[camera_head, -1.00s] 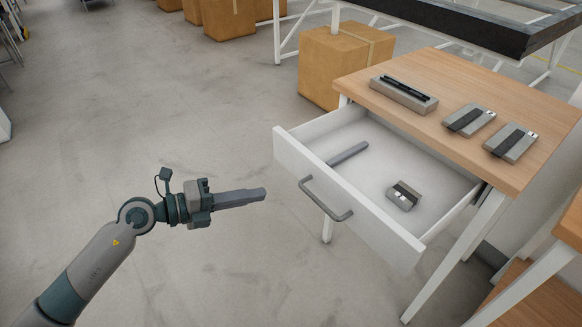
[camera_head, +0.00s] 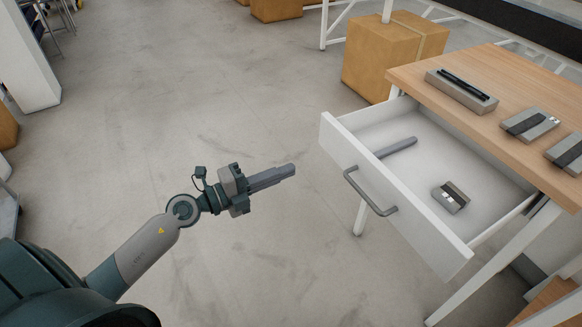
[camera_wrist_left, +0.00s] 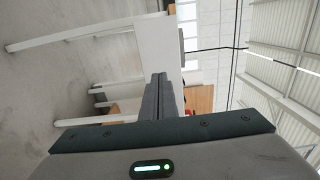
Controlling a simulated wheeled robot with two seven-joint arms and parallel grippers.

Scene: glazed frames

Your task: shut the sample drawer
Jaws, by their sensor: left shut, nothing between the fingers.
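The sample drawer (camera_head: 343,160) is white with a grey bar handle (camera_head: 369,192) and stands pulled out from under a wooden-topped table (camera_head: 478,62). Inside it lie a grey bar (camera_head: 397,147) and a small grey block with a dark band (camera_head: 451,196). My left gripper (camera_head: 290,170) is shut and empty, to the left of the drawer front and apart from it, pointing toward it. In the left wrist view its closed fingers (camera_wrist_left: 160,98) point at a white panel. My right gripper is not in view.
On the tabletop are a grey holder with dark pens (camera_head: 462,88) and banded grey blocks (camera_head: 529,124). A cardboard box (camera_head: 385,65) stands on the floor behind the table. White table legs (camera_head: 362,215) are below the drawer. The floor left of the drawer is clear.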

